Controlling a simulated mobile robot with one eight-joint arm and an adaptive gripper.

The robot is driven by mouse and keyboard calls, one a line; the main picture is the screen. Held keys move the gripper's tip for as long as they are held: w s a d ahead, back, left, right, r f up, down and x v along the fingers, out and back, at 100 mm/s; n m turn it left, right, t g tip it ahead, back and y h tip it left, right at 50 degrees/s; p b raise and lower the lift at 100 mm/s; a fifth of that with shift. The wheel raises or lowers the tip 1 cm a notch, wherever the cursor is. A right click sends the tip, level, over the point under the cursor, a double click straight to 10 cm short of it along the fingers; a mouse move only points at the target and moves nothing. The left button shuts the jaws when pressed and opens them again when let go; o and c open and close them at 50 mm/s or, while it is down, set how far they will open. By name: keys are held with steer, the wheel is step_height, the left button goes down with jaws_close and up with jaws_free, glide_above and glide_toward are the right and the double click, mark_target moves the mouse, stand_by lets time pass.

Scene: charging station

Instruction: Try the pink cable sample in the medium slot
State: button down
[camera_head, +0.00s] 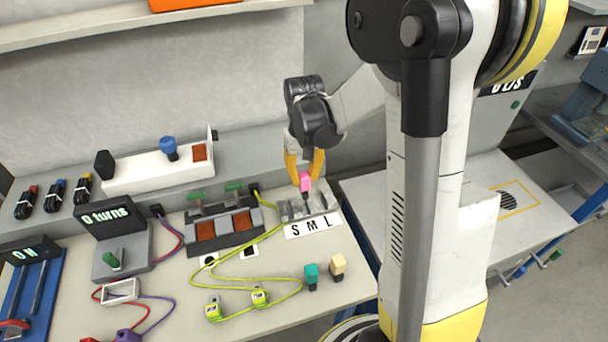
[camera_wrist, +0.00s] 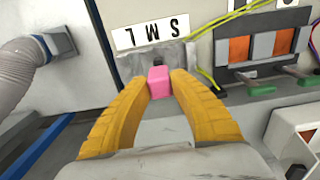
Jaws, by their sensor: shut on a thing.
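The pink cable sample (camera_head: 305,183) has a pink body with a dark plug end pointing down. My gripper (camera_head: 304,175) is shut on it, with one yellow finger on each side. The sample is over the grey slot block (camera_head: 327,203), around its middle. I cannot tell whether the plug tip is inside a slot or just above it.
A teal sample (camera_head: 311,273) and a cream sample (camera_head: 338,266) stand at the front right of the bench. A yellow-green cable (camera_head: 240,281) curls left of them. A dark station with orange panels (camera_head: 207,231) is left of the block.

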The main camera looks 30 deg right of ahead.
mark_target(304, 191)
steer(key=shift+f+b, duration=0.45)
steer(key=shift+f, duration=0.45)
steer(key=shift+f+b, duration=1.95)
steer(key=shift+f, duration=0.25)
stand_by(0.8)
steer(key=c, duration=1.2)
jaws_free()
step_height(304, 191, up, 12)
